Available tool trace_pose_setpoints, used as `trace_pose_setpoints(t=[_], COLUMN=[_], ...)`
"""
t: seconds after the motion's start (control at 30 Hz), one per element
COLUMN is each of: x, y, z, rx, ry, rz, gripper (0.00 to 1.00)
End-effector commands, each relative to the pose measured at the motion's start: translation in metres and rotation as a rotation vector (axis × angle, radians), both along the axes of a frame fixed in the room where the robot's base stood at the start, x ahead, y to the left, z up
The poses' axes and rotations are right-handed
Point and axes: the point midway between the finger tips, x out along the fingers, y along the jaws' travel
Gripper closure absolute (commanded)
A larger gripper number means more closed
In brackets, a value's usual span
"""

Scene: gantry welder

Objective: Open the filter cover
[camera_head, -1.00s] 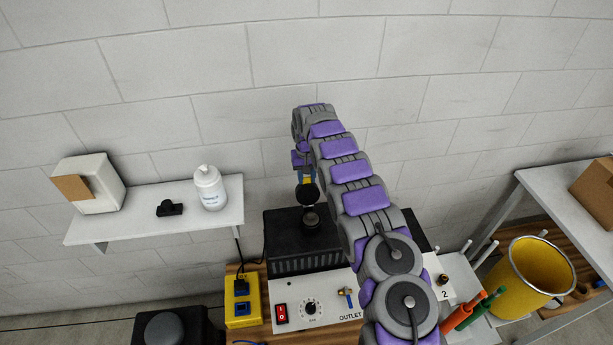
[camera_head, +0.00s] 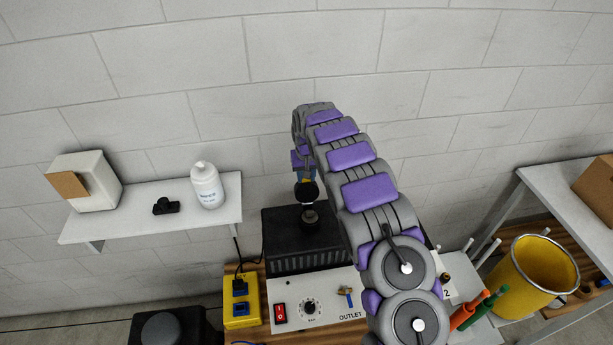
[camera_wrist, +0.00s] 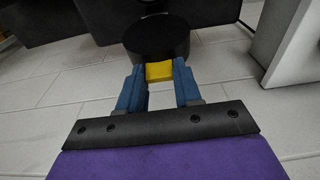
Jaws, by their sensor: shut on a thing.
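A black round cap (camera_head: 307,192), which looks like the filter cover, is over the dark box of the machine. It shows large in the wrist view (camera_wrist: 157,36), with a yellow tab (camera_wrist: 159,71) at its near edge. My gripper (camera_wrist: 159,78) has its blue fingers on both sides of this tab and is shut on it. In the head view my gripper (camera_head: 305,174) hangs at the arm's end, just above the cap, partly hidden. A small round fitting (camera_head: 310,216) stands on the box top right below the cap. I cannot tell whether cap and fitting touch.
The machine's white front panel (camera_head: 330,312) has a red switch and a dial. A yellow socket box (camera_head: 240,302) is on its left. A wall shelf (camera_head: 150,220) holds a white bottle (camera_head: 207,186). A yellow bucket (camera_head: 535,272) and pen-like tools (camera_head: 478,310) are on the right.

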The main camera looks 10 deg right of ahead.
Motion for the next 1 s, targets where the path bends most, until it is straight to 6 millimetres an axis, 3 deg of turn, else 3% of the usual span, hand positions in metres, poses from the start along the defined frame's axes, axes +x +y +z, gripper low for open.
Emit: trace_pose_setpoints(t=[1.0], x=[-0.033], y=[-0.002], z=[0.000], rx=[-0.001], ry=[-0.230], rz=[-0.007], gripper=[1.00])
